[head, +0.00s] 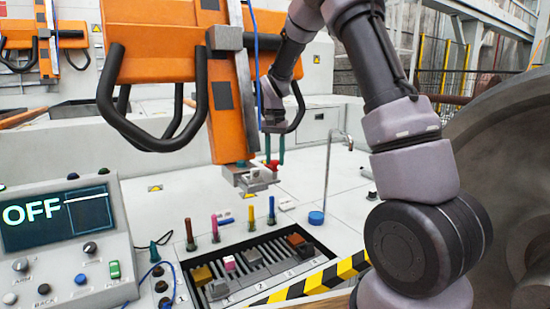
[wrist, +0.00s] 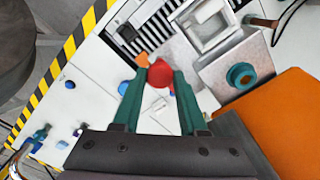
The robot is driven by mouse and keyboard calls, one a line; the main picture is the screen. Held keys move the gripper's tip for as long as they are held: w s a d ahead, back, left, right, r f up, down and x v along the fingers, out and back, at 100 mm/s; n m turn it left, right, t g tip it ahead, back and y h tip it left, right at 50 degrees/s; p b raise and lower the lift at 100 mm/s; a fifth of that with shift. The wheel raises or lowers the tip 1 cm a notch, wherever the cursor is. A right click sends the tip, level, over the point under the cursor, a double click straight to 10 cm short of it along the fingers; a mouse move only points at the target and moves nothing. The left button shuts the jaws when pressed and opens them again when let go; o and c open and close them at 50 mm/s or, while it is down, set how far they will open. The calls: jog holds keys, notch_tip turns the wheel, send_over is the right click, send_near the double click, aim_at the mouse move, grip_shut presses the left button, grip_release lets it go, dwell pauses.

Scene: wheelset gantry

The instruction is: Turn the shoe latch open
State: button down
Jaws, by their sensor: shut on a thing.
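The red shoe latch (head: 272,166) sits at the right side of the grey metal shoe (head: 246,179), at the bottom end of the orange hanging arm. In the wrist view its round red knob (wrist: 160,75) lies between my teal fingertips. My gripper (head: 275,160) comes down from above with its fingers on either side of the latch, shut on it; the fingers also show in the wrist view (wrist: 161,82). The grey square frame of the shoe (wrist: 207,27) and a teal round bolt (wrist: 241,76) are beside the latch. The latch's far side is hidden.
The orange arm (head: 233,105) with black handle loops stands close left of my gripper. Below is a slotted rack (head: 245,262) with coloured blocks and upright pegs. A control panel reading OFF (head: 62,235) is at left. A thin bent pipe (head: 328,170) stands at right.

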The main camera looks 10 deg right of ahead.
aim_at(275, 161)
jog(key=shift+c, duration=2.2)
grip_release()
notch_tip(275, 161, up, 11)
jog(key=s+d+r+t+y, duration=0.1)
jog(key=s+d+r+t, duration=0.1)
jog(key=s+r, duration=0.45)
jog(key=s+d+r+t+y, duration=0.1)
jog(key=s+d+r, duration=0.15)
jog(key=s, duration=0.65)
jog(key=s+f+n+t, duration=0.1)
jog(key=s+t, duration=0.3)
jog(key=s, duration=1)
jog(key=shift+s+d+f, duration=0.15)
jog(key=shift+d+f, duration=0.05)
jog(key=shift+d, duration=0.2)
